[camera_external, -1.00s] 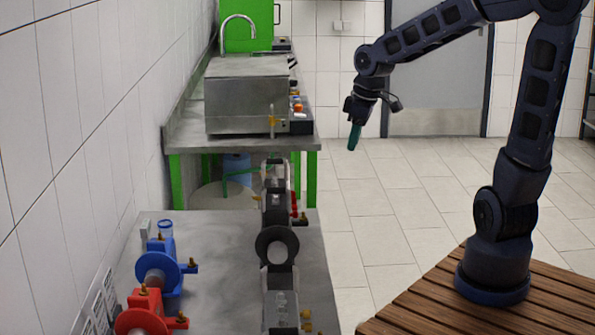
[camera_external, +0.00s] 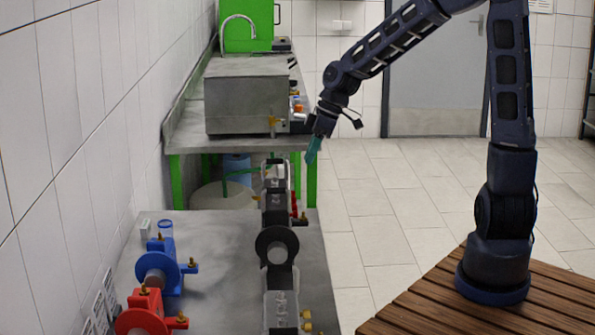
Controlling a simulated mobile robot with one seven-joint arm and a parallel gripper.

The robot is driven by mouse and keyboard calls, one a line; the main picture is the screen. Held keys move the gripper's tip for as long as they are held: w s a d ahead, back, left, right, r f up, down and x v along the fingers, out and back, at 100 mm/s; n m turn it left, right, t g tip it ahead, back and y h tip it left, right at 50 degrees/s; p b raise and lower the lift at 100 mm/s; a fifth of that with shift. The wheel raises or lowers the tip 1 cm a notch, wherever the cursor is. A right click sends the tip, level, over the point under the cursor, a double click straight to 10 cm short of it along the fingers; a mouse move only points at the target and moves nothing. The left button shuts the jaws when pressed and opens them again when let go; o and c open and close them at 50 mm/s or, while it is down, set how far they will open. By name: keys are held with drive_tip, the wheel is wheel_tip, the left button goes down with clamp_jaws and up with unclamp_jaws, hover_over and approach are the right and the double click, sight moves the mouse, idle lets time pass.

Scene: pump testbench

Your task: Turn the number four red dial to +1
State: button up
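My gripper (camera_external: 313,150) has teal fingers and points down, beside the front right corner of the far bench and to the right of the steel box. I cannot tell whether its fingers are apart. Small red and orange parts (camera_external: 298,105) show on the right side of the steel box, partly hidden by my wrist. A red part (camera_external: 294,207) also shows on the right side of the dark pump row on the near bench. No number four marking or +1 mark can be read, so I cannot tell which part is the dial.
The near bench (camera_external: 215,225) holds a dark pump row (camera_external: 277,248), a blue pump (camera_external: 163,268) and a red pump (camera_external: 146,310). The steel box (camera_external: 248,100) stands on the far green-legged bench. The tiled floor (camera_external: 390,200) right of the benches is clear.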

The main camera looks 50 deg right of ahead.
sight(292, 194)
drive_tip(key=x, duration=0.9)
drive_tip(key=shift+f, duration=0.2)
drive_tip(key=shift+a, duration=0.1)
clamp_jaws()
